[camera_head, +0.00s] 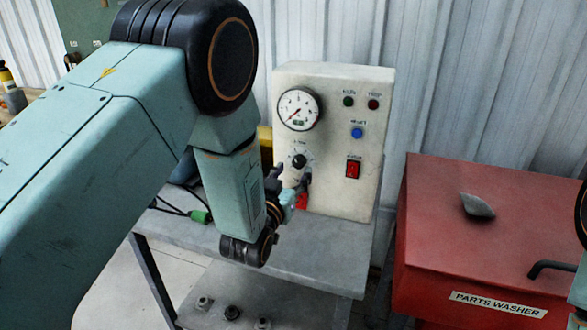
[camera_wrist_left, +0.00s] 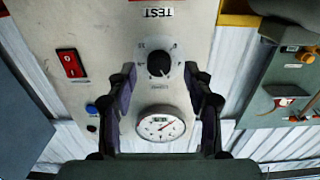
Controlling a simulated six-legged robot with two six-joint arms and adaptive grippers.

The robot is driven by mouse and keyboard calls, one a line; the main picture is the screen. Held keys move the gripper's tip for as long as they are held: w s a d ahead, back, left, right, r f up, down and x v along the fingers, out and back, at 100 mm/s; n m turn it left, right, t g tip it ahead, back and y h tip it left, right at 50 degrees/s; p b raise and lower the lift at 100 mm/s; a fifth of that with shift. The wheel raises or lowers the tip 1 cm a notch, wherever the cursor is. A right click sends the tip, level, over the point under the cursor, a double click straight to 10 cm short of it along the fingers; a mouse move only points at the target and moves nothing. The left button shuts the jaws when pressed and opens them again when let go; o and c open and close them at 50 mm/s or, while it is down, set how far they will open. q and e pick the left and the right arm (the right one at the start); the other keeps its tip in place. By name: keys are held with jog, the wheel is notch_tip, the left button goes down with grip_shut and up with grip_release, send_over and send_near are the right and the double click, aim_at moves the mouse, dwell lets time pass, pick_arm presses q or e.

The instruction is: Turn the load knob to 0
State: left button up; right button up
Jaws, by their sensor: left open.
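The load knob (camera_head: 299,161) is a black round knob on a white dial plate, low on the left of the cream control panel (camera_head: 330,120). In the left wrist view the knob (camera_wrist_left: 158,64) appears upside down between the two fingertips. Its exact setting is too small to read. My left gripper (camera_head: 293,177) is open and empty, in front of the panel just below the knob. Its fingers (camera_wrist_left: 160,76) spread to either side of the knob in the wrist view, with no contact visible. My right gripper is not in view.
Above the knob is a pressure gauge (camera_head: 299,109). To its right are a blue button (camera_head: 357,132) and a red rocker switch (camera_head: 352,169). The panel stands on a grey bench (camera_head: 330,245). A red parts washer (camera_head: 480,240) stands at right, and a green connector (camera_head: 200,216) lies at left.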

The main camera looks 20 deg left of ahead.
aim_at(299, 162)
pick_arm(q)
jog(key=shift+w+d, duration=0.15)
jog(key=shift+w, duration=0.45)
jog(key=shift+w+d+r, duration=0.1)
jog(key=shift+w+r, duration=0.15)
jog(key=shift+w, duration=0.1)
jog(key=shift+w+a, duration=0.2)
jog(key=shift+a, duration=0.05)
jog(key=shift+w+f, duration=0.15)
jog(key=shift+c, duration=0.2)
jog(key=shift+s+d, duration=0.15)
jog(key=shift+s, duration=0.05)
jog(key=c, duration=0.4)
grip_shut()
